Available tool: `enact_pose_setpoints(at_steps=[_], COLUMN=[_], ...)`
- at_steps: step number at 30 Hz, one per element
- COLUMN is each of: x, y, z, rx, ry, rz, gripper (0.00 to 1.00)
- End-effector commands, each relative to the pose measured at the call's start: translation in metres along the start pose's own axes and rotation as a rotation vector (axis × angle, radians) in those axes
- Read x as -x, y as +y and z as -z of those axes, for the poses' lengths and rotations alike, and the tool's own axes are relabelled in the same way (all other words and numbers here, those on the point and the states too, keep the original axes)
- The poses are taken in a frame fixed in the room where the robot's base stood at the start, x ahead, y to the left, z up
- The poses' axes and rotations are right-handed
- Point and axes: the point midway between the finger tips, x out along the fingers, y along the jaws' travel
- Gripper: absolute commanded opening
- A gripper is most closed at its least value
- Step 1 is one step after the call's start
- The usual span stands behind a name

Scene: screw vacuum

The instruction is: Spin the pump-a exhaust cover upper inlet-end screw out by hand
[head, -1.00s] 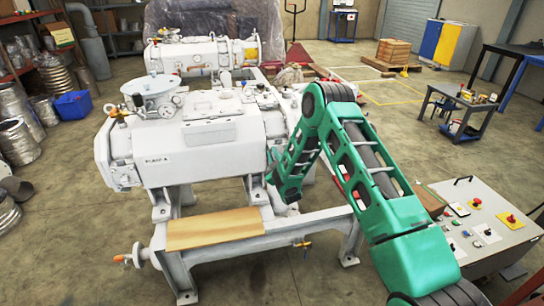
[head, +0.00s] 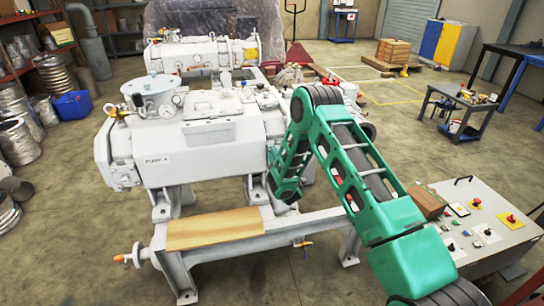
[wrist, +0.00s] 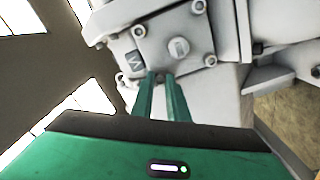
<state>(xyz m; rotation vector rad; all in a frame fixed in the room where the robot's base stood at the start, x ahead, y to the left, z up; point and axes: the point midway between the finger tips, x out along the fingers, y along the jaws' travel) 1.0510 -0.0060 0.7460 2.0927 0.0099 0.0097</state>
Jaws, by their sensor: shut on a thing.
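In the wrist view my gripper (wrist: 160,80) has its two green fingers close together, shut on a small screw at the edge of the grey exhaust cover (wrist: 160,48). The fingertips hide most of that screw. The cover has a round central plug (wrist: 179,47) and other corner screws, one at upper left (wrist: 139,30), one at upper right (wrist: 198,7) and one at lower right (wrist: 210,60). In the head view, pump A (head: 160,162) is the white labelled machine on the frame. My arm reaches its right end, and the fingertips are hidden there.
A control console (head: 485,235) stands at right.

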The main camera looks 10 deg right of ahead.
Motion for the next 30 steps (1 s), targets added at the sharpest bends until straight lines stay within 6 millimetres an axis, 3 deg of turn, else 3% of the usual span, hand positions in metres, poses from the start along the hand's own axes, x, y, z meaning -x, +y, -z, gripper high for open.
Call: enact_pose_setpoints(at_steps=[4, 5, 7, 20, 30], x=[0.000, 0.000, 0.000, 0.005, 0.042], y=[-0.001, -0.001, -0.001, 0.000, 0.000], z=[-0.002, -0.002, -0.002, -0.001, -0.004], rx=[-0.001, -0.001, -0.001, -0.002, -0.004], ry=[-0.004, -0.004, -0.003, -0.003, -0.006], rz=[0.002, 0.002, 0.002, 0.000, 0.001], gripper=[0.00, 0.16, 0.33, 0.33, 0.33])
